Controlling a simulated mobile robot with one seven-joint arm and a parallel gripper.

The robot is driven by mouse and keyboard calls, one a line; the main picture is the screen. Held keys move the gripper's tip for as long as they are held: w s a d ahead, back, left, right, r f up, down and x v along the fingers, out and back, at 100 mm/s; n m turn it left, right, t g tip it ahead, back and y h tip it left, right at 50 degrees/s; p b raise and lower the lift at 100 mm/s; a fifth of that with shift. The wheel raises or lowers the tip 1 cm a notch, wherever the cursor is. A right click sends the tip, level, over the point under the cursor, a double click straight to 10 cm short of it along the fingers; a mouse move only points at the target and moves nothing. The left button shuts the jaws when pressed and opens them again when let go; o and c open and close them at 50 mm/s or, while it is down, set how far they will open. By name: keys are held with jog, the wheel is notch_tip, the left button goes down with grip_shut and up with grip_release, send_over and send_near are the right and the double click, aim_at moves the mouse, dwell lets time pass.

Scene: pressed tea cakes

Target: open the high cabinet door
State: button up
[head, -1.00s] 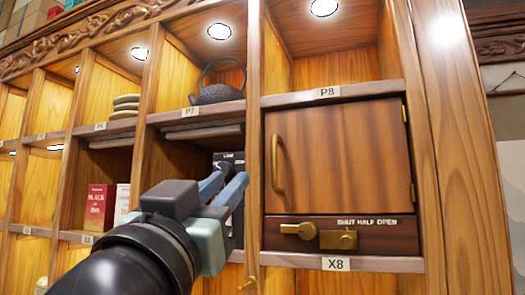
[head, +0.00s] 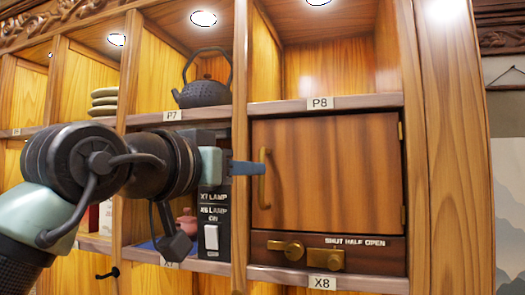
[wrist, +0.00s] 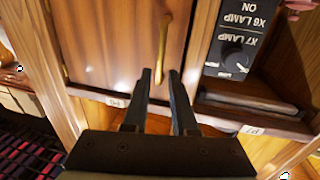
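The wooden cabinet door (head: 335,170) under the P8 shelf is closed. Its hinges show on the right edge, and a vertical brass handle (head: 263,190) is near its left edge. My gripper (head: 262,168) reaches in from the left at the height of the handle's upper part. The wrist view is upside down; there my gripper (wrist: 159,73) is open, its two dark fingers apart. One end of the handle (wrist: 163,40) appears between the fingertips. I cannot tell whether the fingers are around the handle or just in front of it. The door (wrist: 110,40) fills the area behind.
Below the door is a panel marked "SHUT HALF OPEN" with a brass latch (head: 334,259). A black lamp switch box (head: 213,232) stands in the compartment left of the door. A dark teapot (head: 204,92) sits on the P7 shelf. The P8 shelf above is empty.

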aim_at(262, 199)
jog(key=shift+p+x, duration=1.3)
jog(key=shift+x, duration=1.45)
jog(key=shift+c, duration=0.3)
grip_shut()
